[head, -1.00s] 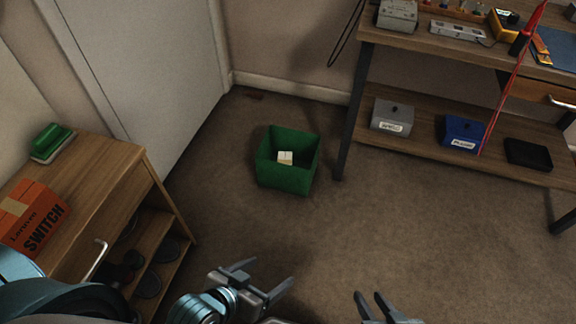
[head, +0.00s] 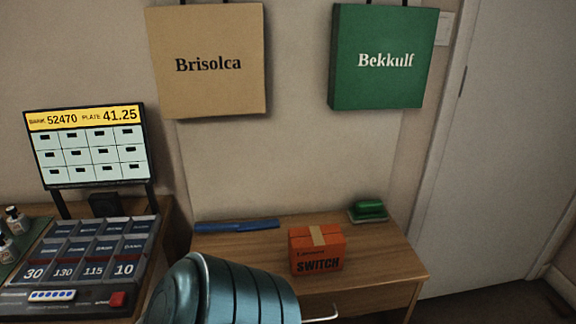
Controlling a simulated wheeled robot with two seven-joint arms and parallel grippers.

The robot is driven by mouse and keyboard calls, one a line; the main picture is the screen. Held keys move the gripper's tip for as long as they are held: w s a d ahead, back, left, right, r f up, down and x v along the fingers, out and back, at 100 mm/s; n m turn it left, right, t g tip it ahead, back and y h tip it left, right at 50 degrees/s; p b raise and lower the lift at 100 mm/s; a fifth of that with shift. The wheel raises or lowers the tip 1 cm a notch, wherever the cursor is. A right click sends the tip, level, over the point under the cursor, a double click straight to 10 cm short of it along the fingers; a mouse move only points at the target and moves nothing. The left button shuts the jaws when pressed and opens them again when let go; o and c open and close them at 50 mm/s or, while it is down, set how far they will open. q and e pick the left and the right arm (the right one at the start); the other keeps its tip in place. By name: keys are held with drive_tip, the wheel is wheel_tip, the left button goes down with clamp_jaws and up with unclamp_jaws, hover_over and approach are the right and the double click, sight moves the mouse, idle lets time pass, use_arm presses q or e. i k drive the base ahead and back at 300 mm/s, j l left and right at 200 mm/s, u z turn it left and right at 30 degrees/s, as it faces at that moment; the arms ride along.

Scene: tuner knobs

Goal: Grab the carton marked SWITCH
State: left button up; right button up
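The orange-red carton marked SWITCH (head: 317,251) stands on a wooden table (head: 262,245). A tan tape strip runs over its top, and its lettered face is towards me. A teal, dark-banded part of my own arm is in front of the table at lower centre, left of the carton, and hides part of the table's front. Neither of my grippers is in view, and nothing is seen touching the carton.
A blue bar (head: 237,226) and a green block-like item (head: 368,210) lie at the table's back. At left stand a display screen (head: 88,146) and a tray of numbered compartments (head: 96,250). Tan (head: 208,85) and green (head: 388,80) panels hang above. A door (head: 490,150) is at right.

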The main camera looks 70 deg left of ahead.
sight(312, 250)
drive_tip(key=u, duration=2.05)
